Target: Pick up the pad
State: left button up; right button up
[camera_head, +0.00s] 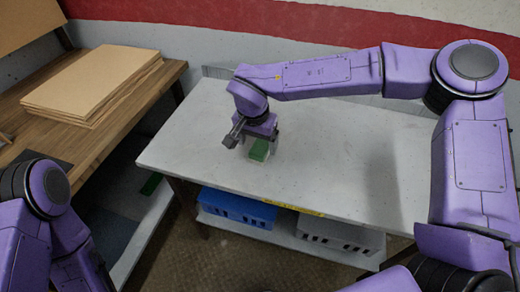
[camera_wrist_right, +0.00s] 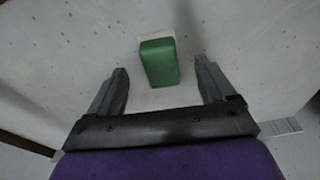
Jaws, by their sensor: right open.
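The pad (camera_head: 259,150) is a small green block with a pale edge on the light grey table (camera_head: 340,160). In the right wrist view the pad (camera_wrist_right: 158,63) lies ahead of the two fingertips, roughly midway between their lines. My right gripper (camera_wrist_right: 162,75) is open and empty, with a finger to either side and neither touching the pad. In the head view my right gripper (camera_head: 258,145) is over the table at the pad, partly covering it. My left arm shows at the lower left of the head view, but its gripper is out of sight.
A wooden bench (camera_head: 120,92) at the left carries a stack of cardboard sheets (camera_head: 92,82). Blue (camera_head: 237,208) and grey (camera_head: 340,235) crates stand on the shelf under the table. The table's right part is clear. A wall runs behind it.

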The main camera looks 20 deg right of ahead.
aim_at(260, 146)
jog(key=f, duration=0.1)
jog(key=w+d+f, duration=0.1)
jog(key=f, duration=0.2)
jog(key=shift+w+d+f, duration=0.15)
jog(key=shift+w+f, duration=0.1)
jog(key=shift+w, duration=0.15)
jog(key=shift+s, duration=0.2)
jog(key=shift+w, duration=0.1)
jog(key=c, duration=1.1)
jog(key=shift+r, duration=0.45)
jog(key=s+a+r, duration=0.1)
jog(key=s+r, duration=0.3)
jog(key=s+a+r, duration=0.2)
jog(key=s+r, duration=0.2)
jog(key=s, duration=0.1)
jog(key=s+a+r+b, duration=0.1)
jog(key=s+r, duration=0.3)
jog(key=shift+s+a, duration=0.2)
jog(key=shift+a, duration=0.1)
